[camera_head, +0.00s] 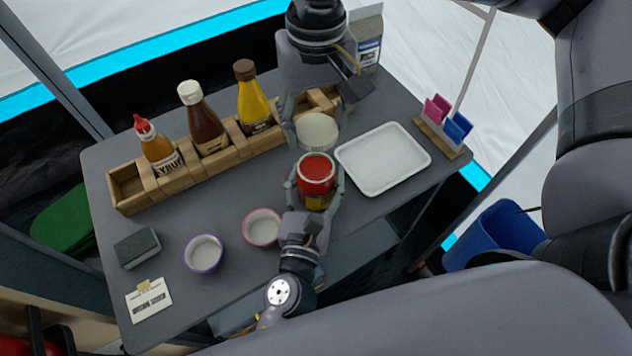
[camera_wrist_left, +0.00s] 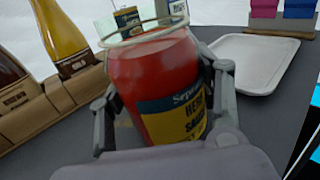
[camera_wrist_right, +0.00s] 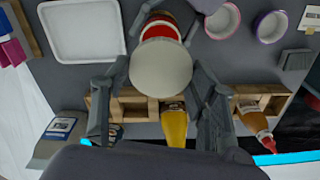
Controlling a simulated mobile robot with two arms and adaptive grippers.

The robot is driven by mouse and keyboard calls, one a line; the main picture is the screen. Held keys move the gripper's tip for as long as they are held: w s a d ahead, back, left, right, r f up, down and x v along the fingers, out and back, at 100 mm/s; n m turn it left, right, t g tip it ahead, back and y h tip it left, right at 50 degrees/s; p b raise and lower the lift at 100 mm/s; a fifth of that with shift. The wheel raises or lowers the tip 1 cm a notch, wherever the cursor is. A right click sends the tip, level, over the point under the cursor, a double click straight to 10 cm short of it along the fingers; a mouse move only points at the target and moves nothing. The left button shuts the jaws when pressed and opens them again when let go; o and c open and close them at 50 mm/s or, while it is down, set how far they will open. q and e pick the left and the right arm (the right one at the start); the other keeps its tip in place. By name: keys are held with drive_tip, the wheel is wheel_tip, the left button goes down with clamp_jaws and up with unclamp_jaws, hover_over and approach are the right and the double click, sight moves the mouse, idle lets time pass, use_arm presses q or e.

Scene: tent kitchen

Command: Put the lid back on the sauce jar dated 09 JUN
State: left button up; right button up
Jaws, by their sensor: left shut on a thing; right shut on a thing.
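The sauce jar (camera_head: 316,180) is open on top, with red sauce and a blue and yellow label. My left gripper (camera_head: 315,187) is shut around the jar, and the jar fills the left wrist view (camera_wrist_left: 165,85). The label there is only partly readable and I see no date. My right gripper (camera_head: 311,128) is shut on a pale round lid (camera_head: 318,130). The lid is held just behind the jar's mouth, apart from it in the head view. In the right wrist view the lid (camera_wrist_right: 161,68) partly covers the jar (camera_wrist_right: 160,30).
A white tray (camera_head: 383,158) lies right of the jar. Two small bowls (camera_head: 203,253) (camera_head: 262,228) stand to the left. A wooden rack (camera_head: 128,189) with several sauce bottles runs along the back. A card holder (camera_head: 442,137) stands at the right.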

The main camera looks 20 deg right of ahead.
use_arm(q)
drive_tip(key=c, duration=0.8)
use_arm(e)
hover_over(316, 180)
drive_tip(key=w+d, duration=0.1)
drive_tip(key=w, duration=0.2)
drive_tip(key=shift+f, duration=2.5)
drive_tip(key=shift+f, duration=0.9)
drive_tip(key=shift+f, duration=0.6)
